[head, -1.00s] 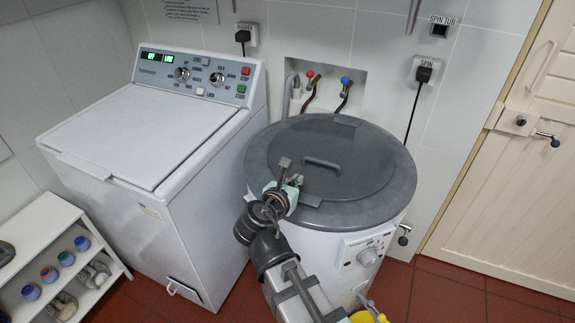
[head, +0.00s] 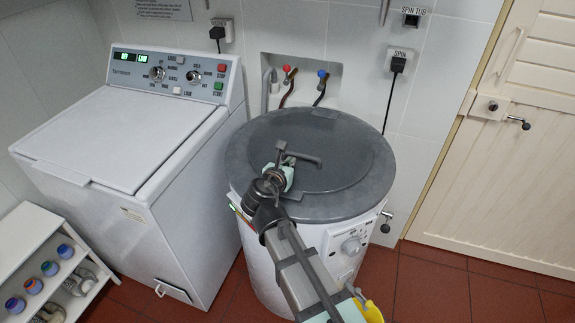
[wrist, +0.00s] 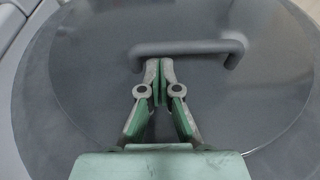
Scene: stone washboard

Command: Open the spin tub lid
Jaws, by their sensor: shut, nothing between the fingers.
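The spin tub (head: 284,240) is a round white machine with a dark grey top. Its round grey lid (head: 345,165) lies flat and closed, with a bar handle (head: 305,157) near the middle. In the wrist view the handle (wrist: 190,47) runs across just ahead of my fingertips. My gripper (head: 279,150) is over the lid at the left end of the handle. In the wrist view my gripper (wrist: 158,68) is shut with its fingertips together and nothing between them. I cannot tell whether the fingertips touch the handle.
A white washing machine (head: 120,140) with its lid down stands to the left. A low shelf (head: 35,225) with bottles is at the far left. Taps (head: 322,75) are on the wall behind the tub. A cream door (head: 480,180) is at the right.

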